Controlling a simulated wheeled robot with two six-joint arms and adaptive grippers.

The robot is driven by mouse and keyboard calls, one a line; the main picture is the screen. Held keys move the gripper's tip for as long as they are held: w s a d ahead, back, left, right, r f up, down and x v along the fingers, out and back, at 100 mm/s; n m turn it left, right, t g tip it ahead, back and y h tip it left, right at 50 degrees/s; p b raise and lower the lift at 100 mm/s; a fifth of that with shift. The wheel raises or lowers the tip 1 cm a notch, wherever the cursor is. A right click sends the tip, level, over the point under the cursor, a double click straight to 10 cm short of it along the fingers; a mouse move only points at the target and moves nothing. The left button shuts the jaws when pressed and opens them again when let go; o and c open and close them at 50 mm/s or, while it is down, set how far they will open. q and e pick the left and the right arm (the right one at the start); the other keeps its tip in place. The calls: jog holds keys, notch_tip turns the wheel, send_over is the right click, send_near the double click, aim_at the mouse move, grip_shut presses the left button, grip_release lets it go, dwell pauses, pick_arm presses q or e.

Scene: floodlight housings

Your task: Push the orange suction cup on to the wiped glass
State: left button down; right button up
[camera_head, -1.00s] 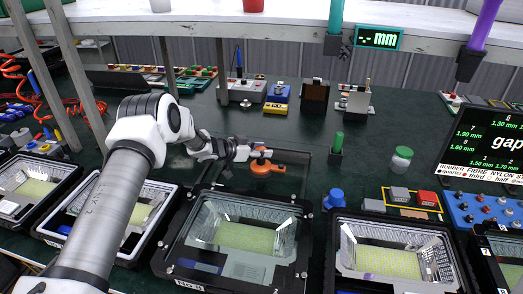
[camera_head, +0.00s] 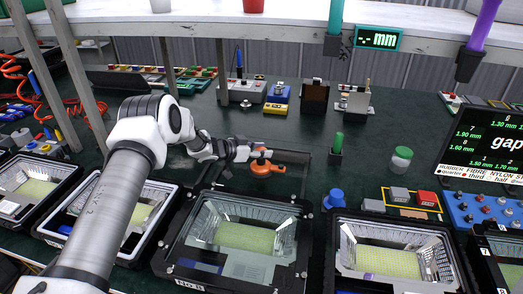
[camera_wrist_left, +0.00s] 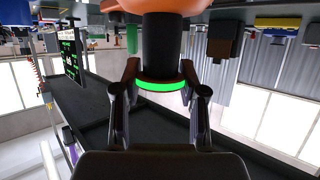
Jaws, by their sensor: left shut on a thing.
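The orange suction cup (camera_head: 268,170) is near the middle of the head view, over a clear glass pane (camera_head: 292,183) on the dark bench. I cannot tell whether the cup touches the pane. My left gripper (camera_head: 256,154) is shut on the suction cup's upper part. In the left wrist view the gripper's two fingers (camera_wrist_left: 160,92) stand either side of a black grip with a bright green band, and the orange body (camera_wrist_left: 160,5) shows at the top edge. My right gripper is not in view.
An open floodlight housing (camera_head: 178,250) stands just in front of the pane, with another housing (camera_head: 345,275) to its right. A blue knobbed piece (camera_head: 333,199), a green-topped holder (camera_head: 336,148) and a green-lidded jar (camera_head: 402,158) stand to the right. Bench behind the pane is partly clear.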

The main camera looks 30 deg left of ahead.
pick_arm(q)
jog(key=shift+s+f, duration=0.1)
jog(key=shift+f, duration=0.05)
jog(key=shift+r+p, duration=0.95)
jog(key=shift+p, duration=0.05)
jog(key=shift+w+r+p, duration=0.2)
jog(key=shift+r+p, duration=1.35)
jog(key=shift+r, duration=0.6)
jog(key=shift+r, duration=0.1)
